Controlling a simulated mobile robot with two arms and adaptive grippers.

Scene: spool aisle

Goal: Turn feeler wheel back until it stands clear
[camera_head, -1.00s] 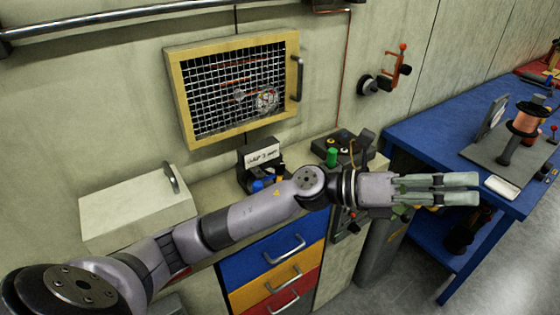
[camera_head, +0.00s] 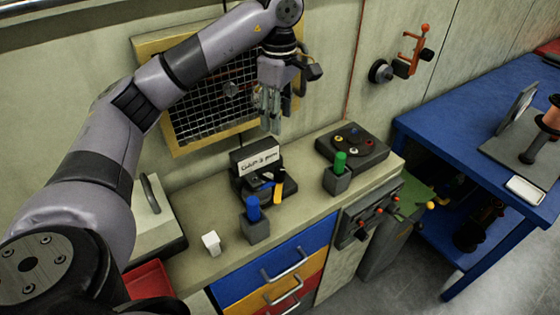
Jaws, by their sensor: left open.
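A black device with a white label (camera_head: 259,161) stands on the counter against the wall, with a small yellow piece and blue pieces at its front. I cannot tell for sure which part is the feeler wheel. A round black wheel (camera_head: 380,71) sits on the wall beside an orange bracket (camera_head: 411,52). My left gripper (camera_head: 270,124) points down, open and empty, above and behind the labelled device in the picture, in front of the mesh window. It appears apart from the device. My right gripper does not show.
A yellow-framed mesh window (camera_head: 181,148) is partly hidden by my left arm. A blue peg (camera_head: 253,208), a white cup (camera_head: 211,242), a green peg (camera_head: 340,161) and a button box (camera_head: 352,147) stand on the counter (camera_head: 300,215). A blue table (camera_head: 440,120) is at right.

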